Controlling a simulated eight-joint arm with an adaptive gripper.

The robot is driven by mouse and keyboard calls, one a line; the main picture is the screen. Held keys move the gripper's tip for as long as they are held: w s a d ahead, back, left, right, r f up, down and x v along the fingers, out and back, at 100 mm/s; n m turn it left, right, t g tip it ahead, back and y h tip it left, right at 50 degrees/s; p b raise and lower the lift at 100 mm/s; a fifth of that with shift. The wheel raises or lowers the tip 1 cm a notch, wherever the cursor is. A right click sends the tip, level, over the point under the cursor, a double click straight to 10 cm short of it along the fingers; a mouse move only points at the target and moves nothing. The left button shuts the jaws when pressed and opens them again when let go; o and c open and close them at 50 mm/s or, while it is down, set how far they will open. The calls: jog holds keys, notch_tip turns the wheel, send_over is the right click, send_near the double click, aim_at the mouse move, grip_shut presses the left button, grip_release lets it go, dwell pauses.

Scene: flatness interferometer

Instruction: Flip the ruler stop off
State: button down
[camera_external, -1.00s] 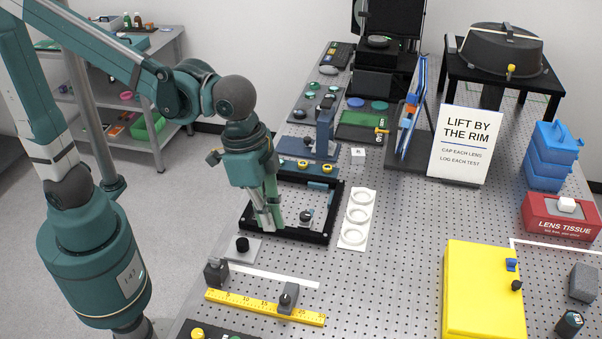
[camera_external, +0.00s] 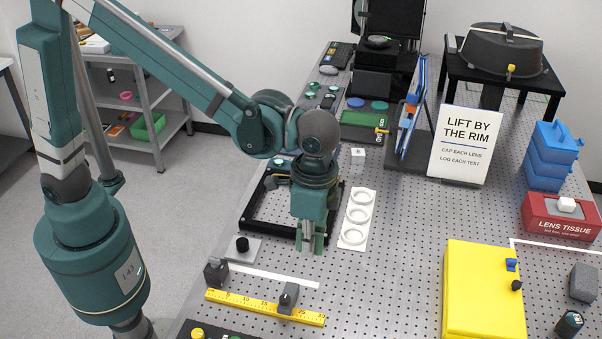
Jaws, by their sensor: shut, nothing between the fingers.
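The yellow ruler (camera_external: 255,308) lies near the front left of the perforated table. A dark grey stop (camera_external: 288,298) with a round knob stands on it, right of its middle. A second dark grey block (camera_external: 215,271) stands at the ruler's left end, behind it. I cannot tell from here which way the stop is flipped. My gripper (camera_external: 311,250) points down with its fingers shut and empty. It is above and behind the stop, apart from it.
A black frame (camera_external: 262,228) lies behind my gripper, with a white strip of rings (camera_external: 355,222) to its right. A grey plate with a black knob (camera_external: 241,246) is left of my gripper. A yellow case (camera_external: 484,292) stands right; the table between it and the ruler is clear.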

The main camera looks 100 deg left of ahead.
jog(key=w+d+f+g+p, duration=0.1)
jog(key=w+f+g+p, duration=0.1)
jog(key=w+f, duration=0.5)
jog(key=shift+f, duration=0.75)
jog(key=shift+f, duration=0.15)
jog(key=x, duration=0.9)
jog(key=shift+s+f, duration=0.1)
jog(key=shift+f, duration=0.05)
jog(key=shift+s+f, duration=0.2)
jog(key=shift+s, duration=0.1)
jog(key=shift+s+p, duration=0.3)
jog(key=shift+s, duration=1.5)
jog(key=shift+s, duration=0.1)
